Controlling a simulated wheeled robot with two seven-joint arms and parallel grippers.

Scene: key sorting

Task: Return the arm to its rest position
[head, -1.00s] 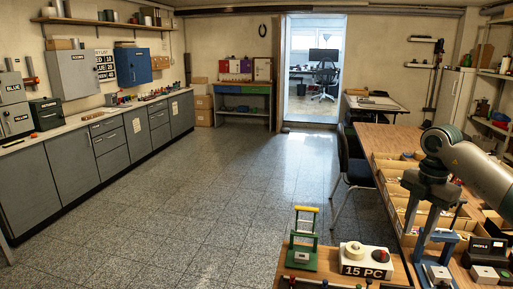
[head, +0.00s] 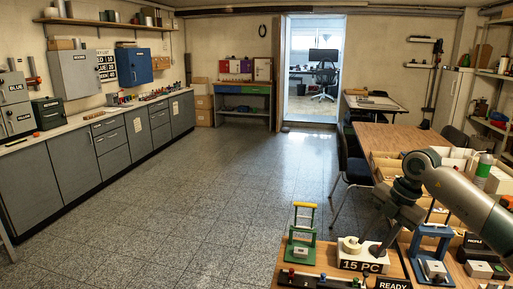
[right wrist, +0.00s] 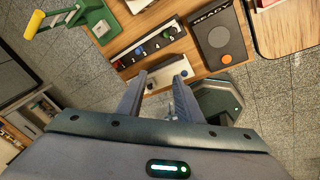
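My right arm comes in from the right in the head view. Its right gripper (head: 374,246) hangs above the bench by the white box marked "15 PC" (head: 362,265). In the right wrist view the right gripper's two fingers (right wrist: 159,80) stand apart with nothing held between them. The bench top and a pale block with knobs show beyond the fingertips. My left gripper is in neither view.
The near bench holds a green stand with a yellow handle (head: 302,238), a blue press-like stand (head: 430,248), a dark strip with coloured knobs (head: 318,281) and a "READY" pad (head: 393,284). Open tiled floor (head: 215,205) lies to the left.

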